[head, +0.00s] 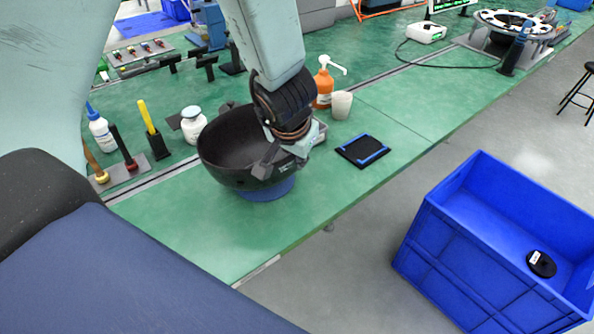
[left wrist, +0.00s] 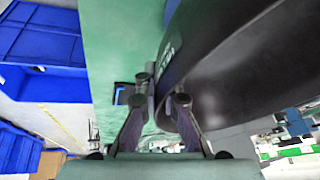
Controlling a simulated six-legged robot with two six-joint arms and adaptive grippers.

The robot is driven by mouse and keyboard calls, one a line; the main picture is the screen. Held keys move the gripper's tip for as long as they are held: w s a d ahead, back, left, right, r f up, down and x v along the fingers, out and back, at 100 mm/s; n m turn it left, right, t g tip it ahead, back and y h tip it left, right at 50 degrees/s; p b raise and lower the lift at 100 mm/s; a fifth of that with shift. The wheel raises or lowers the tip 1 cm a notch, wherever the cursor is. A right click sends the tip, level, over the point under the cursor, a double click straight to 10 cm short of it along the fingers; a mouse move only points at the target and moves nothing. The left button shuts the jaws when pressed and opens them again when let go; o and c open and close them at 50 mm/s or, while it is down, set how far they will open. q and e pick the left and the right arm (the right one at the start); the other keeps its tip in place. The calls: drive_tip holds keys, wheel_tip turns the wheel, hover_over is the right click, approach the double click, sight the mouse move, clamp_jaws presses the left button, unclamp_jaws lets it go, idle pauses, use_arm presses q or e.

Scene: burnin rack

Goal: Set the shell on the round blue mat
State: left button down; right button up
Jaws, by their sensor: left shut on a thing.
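The shell (head: 225,155) is a large, dark, bowl-like half-sphere with its open side up. In the left wrist view the shell (left wrist: 230,60) fills the upper right as a dark curved wall. The round blue mat (head: 267,191) shows under the shell's front side; the shell hides the rest of it. I cannot tell whether the shell touches the mat or hangs just above it. My left gripper (head: 278,160) is shut on the shell's near right rim; its fingers also show in the left wrist view (left wrist: 160,103). My right gripper is not in view.
An orange pump bottle (head: 323,88) and a white cup (head: 341,105) stand behind the shell. A black pad with blue strips (head: 363,151) lies to its right. White bottles and tools stand at left. A blue crate (head: 440,240) stands beyond the green bench's edge. The bench front is clear.

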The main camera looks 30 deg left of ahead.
use_arm(q)
drive_tip(key=b+x, duration=0.2)
drive_tip(key=x, duration=0.1)
drive_tip(key=shift+s+d+f, duration=0.15)
drive_tip(key=shift+d, duration=0.2)
drive_tip(key=shift+s+a+r, duration=0.15)
drive_tip(key=shift+s+r, duration=0.1)
drive_tip(key=shift+s, duration=0.1)
drive_tip(key=shift+f, duration=0.25)
drive_tip(key=c, duration=1.6)
unclamp_jaws()
drive_tip(key=shift+w, duration=0.25)
drive_tip(key=shift+o, duration=0.5)
drive_tip(key=shift+s, duration=0.25)
drive_tip(key=shift+w+r, duration=0.2)
drive_tip(key=shift+r+p, duration=0.4)
drive_tip(key=shift+p, duration=0.1)
drive_tip(key=p+v, duration=0.6)
drive_tip(key=v, duration=0.5)
drive_tip(key=shift+s+r+p, duration=0.2)
drive_tip(key=shift+s+p, duration=0.1)
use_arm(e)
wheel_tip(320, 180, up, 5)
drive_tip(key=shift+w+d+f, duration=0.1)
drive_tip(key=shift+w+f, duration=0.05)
